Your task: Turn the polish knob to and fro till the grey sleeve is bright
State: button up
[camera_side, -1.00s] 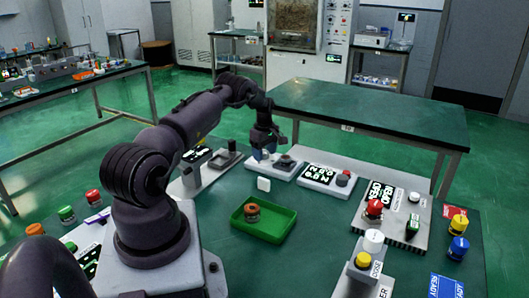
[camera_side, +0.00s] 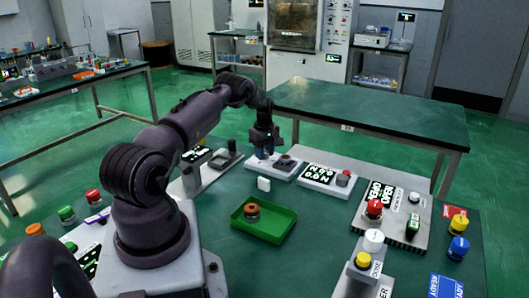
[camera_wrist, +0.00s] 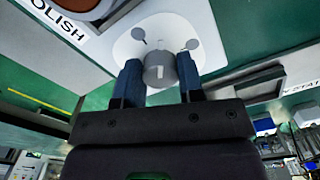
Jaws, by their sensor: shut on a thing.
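My gripper (camera_wrist: 159,77) is shut on a grey round knob (camera_wrist: 158,70) with a white mark on its face, one blue finger on each side. The knob sits on a white plate beside a label reading "OLISH", its first letter cut off. In the side view my gripper (camera_side: 264,146) is low over the left part of a pale unit (camera_side: 276,173), and the knob is hidden. A dark grey piece (camera_side: 287,161) stands on that unit, right of my gripper. I cannot tell whether it is the sleeve, or how bright it is.
A green tray (camera_side: 281,231) holding a brownish round piece (camera_side: 252,211) lies in front. A small white block (camera_side: 263,184) is near the unit. A display unit (camera_side: 318,178) stands close on the right, another device (camera_side: 193,178) on the left. A red button (camera_side: 374,207) is farther right.

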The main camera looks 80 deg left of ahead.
jog(key=m, duration=1.1)
dwell(0.5)
jog(key=o, duration=0.9)
jog(key=shift+r, duration=0.1)
notch_tip(320, 180, up, 13)
jog(key=shift+f, duration=0.1)
